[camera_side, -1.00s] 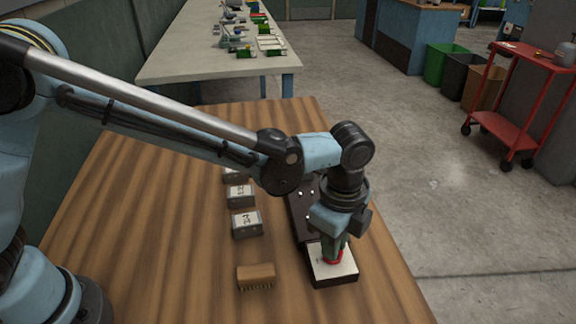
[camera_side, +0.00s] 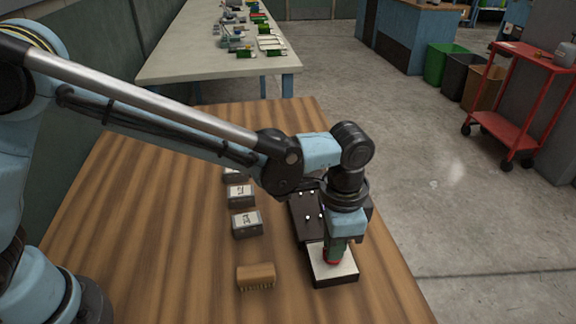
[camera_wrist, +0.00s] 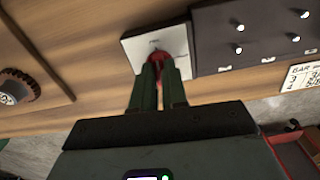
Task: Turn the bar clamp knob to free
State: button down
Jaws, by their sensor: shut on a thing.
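The red knob (camera_side: 332,262) sits on the white top of a dark box (camera_side: 345,270) near the table's right edge. My gripper (camera_side: 338,248) points straight down over the box, its green fingers shut on the knob. In the wrist view the red knob (camera_wrist: 158,56) shows between the two green fingers (camera_wrist: 159,80), which hide much of it. A small dark mark is on the white face (camera_wrist: 135,47) beside the knob; I cannot read it or tell the knob's exact setting.
A dark plate (camera_side: 306,207) with several white-tipped pins adjoins the box. Grey labelled blocks (camera_side: 247,225) stand in a row to the left, and a tan brush (camera_side: 256,275) lies in front of them. In the wrist view, a dark round ridged thing (camera_wrist: 18,86) is at the left.

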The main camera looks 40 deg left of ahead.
jog(key=shift+n, duration=0.5)
jog(key=c, duration=1.2)
grip_release()
jog(key=shift+o, duration=0.2)
notch_tip(320, 180, up, 12)
jog(key=shift+a+r, duration=0.1)
jog(key=s+a+r+n+t+h, duration=0.1)
jog(key=a+r+n+t, duration=0.2)
jog(key=a, duration=1.3)
jog(key=s+a+f+n+t, duration=0.2)
jog(key=s+a+f+n, duration=0.1)
jog(key=a, duration=0.3)
jog(key=s+a+f+n+t+y, duration=0.1)
jog(key=s+a+f+n+t, duration=0.1)
jog(key=a, duration=0.4)
jog(key=shift+s+f+n, duration=0.4)
jog(key=shift+s, duration=0.2)
